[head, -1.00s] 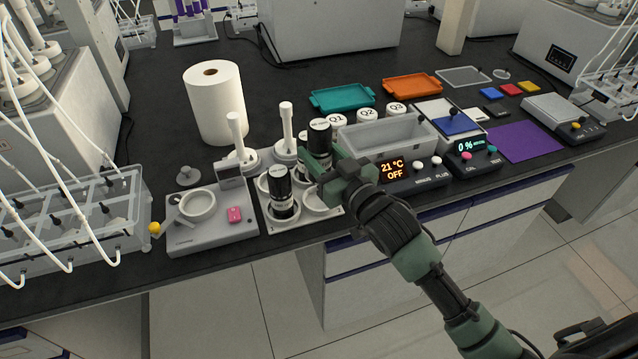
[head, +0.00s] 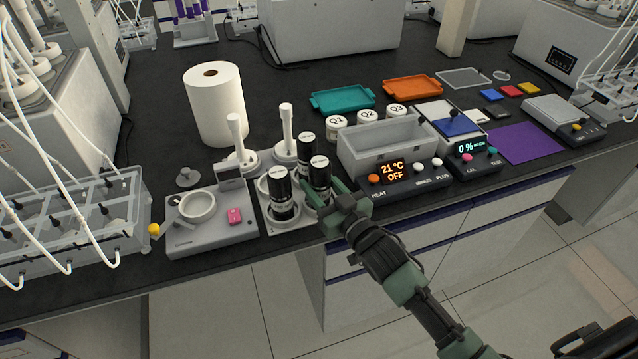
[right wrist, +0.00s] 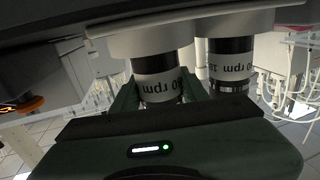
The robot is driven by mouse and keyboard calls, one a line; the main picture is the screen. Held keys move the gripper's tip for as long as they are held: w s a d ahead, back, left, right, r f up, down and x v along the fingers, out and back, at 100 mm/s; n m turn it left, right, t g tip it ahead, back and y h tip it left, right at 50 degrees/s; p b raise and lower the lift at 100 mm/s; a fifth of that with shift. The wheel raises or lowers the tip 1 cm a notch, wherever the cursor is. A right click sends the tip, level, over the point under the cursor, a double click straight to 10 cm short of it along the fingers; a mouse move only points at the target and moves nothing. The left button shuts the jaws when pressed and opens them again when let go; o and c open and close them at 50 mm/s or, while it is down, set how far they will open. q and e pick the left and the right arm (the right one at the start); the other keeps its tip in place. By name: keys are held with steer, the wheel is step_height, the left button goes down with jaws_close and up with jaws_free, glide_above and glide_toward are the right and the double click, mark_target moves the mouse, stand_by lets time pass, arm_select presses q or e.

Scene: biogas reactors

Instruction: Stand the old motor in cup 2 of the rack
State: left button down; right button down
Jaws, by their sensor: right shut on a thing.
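The rack (head: 271,230) is a light grey plate with round cups near the bench's front edge. Three black motors with white bands stand upright on it: one front left (head: 281,196), one behind (head: 306,152), and one front right (head: 319,180). My right gripper (head: 324,197) is shut on the front-right motor, which shows inverted between the fingers in the right wrist view (right wrist: 158,88). Its lower end is at a white cup; I cannot tell whether it is fully seated. A neighbouring motor (right wrist: 231,67) stands beside it. Printed "rpm" labels show; cup numbers are unreadable. My left gripper is out of view.
White stirrers (head: 286,132) stand behind the motors. A grey device (head: 212,232) with a ring and pink button lies left. A grey bath (head: 388,146) with a heater panel (head: 394,172) stands close right. A paper roll (head: 214,105) stands behind.

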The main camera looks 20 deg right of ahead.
steer(key=c, duration=0.7)
jaws_free()
steer(key=shift+f, duration=0.1)
steer(key=shift+c, duration=0.2)
steer(key=b+v, duration=0.1)
steer(key=v, duration=1.1)
